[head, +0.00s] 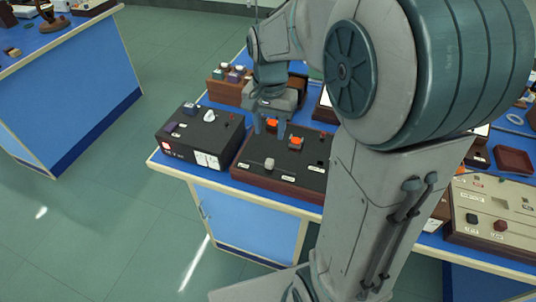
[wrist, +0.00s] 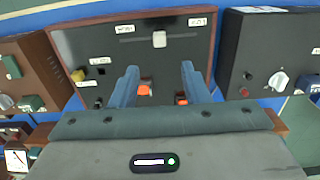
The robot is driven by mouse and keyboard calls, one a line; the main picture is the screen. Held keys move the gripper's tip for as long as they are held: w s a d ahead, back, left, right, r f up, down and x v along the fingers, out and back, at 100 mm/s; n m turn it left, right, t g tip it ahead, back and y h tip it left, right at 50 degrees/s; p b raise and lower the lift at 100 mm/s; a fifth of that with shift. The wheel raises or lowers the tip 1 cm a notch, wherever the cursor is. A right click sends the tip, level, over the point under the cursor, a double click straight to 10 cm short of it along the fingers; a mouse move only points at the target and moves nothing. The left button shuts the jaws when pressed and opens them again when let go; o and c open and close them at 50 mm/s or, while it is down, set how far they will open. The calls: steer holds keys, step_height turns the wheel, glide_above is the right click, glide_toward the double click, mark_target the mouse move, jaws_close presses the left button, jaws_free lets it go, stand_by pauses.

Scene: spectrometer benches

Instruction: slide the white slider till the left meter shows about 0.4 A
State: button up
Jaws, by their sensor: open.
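The white slider (head: 269,163) sits on a dark panel (head: 309,160) with a wooden rim. In the wrist view the slider (wrist: 159,39) stands near the middle of its track, beyond my fingertips. My gripper (head: 270,131) is open above the panel, farther back than the slider and not touching it. I cannot tell which meter is the left one.
A black box (head: 185,142) with a white knob and white plates stands left of the panel. A wooden box with several knobs (head: 229,88) is behind. A beige panel (head: 495,211) is at the right. The floor left of the blue bench is clear.

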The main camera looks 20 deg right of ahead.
mark_target(269, 160)
step_height(269, 160, down, 12)
steer(key=shift+r, duration=0.1)
stand_by(0.4)
jaws_close()
